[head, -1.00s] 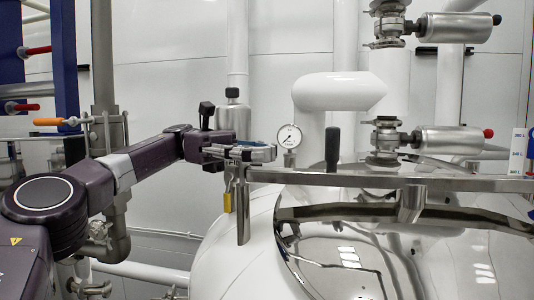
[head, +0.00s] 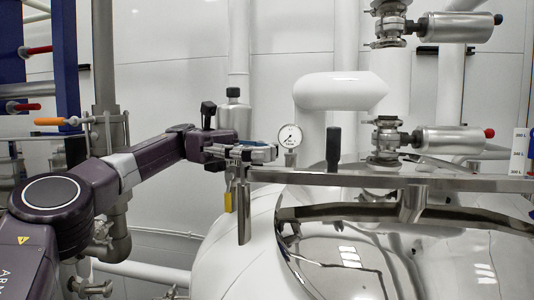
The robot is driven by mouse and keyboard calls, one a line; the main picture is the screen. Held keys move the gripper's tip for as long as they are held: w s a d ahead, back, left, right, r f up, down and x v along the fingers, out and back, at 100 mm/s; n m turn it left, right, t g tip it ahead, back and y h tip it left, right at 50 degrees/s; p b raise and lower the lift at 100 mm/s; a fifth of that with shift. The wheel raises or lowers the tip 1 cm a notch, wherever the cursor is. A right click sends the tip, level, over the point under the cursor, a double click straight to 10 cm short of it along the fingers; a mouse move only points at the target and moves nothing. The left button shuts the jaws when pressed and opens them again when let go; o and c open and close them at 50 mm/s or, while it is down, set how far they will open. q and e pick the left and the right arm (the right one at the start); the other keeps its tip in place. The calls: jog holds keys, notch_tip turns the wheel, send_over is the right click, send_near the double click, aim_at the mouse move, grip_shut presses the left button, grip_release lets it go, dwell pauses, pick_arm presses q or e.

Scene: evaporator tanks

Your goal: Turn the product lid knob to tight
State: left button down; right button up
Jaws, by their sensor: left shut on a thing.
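The polished product lid (head: 400,240) lies on the white tank under a flat steel bar (head: 340,179). A steel bolt-like post (head: 244,212) hangs below the bar's left end. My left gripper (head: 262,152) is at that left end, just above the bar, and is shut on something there. The fingers hide most of what they hold; it appears to be the lid knob on top of the post, but its shape and angle cannot be made out. An upright black handle (head: 333,148) stands on the bar to the right of the gripper. My right gripper does not show.
A round pressure gauge (head: 289,136) stands just right of and behind the gripper. A steel bottle-shaped fitting (head: 233,115) is behind it. A yellow padlock-like tag (head: 228,202) hangs below. Valves with steel actuators (head: 452,140) stand behind the lid at right.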

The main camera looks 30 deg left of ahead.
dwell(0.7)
pick_arm(q)
jog(key=c, duration=1.6)
grip_release()
jog(key=shift+a, duration=0.15)
